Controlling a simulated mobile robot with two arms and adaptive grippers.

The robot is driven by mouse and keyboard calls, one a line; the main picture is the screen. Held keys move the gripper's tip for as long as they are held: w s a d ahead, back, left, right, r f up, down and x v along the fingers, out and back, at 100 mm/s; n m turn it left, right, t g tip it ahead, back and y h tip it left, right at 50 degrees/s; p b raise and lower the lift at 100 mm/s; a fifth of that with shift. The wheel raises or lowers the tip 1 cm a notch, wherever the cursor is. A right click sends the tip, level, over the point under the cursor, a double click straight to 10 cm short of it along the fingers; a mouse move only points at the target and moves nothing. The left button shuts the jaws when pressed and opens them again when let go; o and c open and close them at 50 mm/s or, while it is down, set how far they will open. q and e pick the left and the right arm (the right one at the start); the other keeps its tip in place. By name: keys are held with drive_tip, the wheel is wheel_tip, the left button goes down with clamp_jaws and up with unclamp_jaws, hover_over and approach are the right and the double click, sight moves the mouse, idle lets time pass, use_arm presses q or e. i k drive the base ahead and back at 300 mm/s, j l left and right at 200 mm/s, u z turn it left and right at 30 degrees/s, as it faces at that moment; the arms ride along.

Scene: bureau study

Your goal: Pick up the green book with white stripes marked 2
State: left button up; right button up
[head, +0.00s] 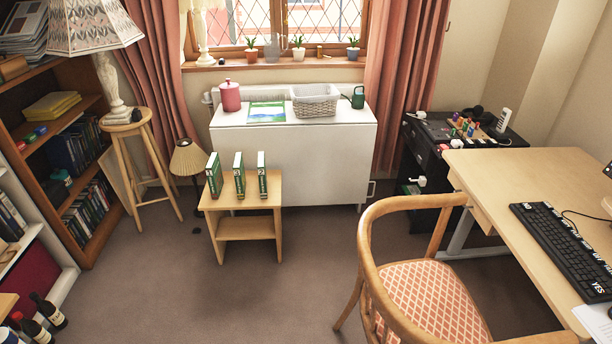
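Three green books with white markings stand upright, apart from each other, on a small light-wood side table (228,203) in the head view. They are the left book (214,175), the middle book (239,175) and the right book (262,175). Their spines face me, but the marks on them are too small to read surely, so I cannot tell which one bears the 2. Neither of my grippers shows in this view.
A white cabinet (320,170) stands behind the side table, with a wicker basket (315,101) on top. A small lamp (188,160) is at the table's left. A wooden chair (425,300) and desk (520,185) occupy the right. Carpet (240,295) in front of the table is clear.

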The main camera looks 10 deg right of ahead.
sight(261, 162)
drive_tip(key=i+j+z, duration=0.2)
drive_tip(key=i+j, duration=0.9)
drive_tip(key=j, duration=0.1)
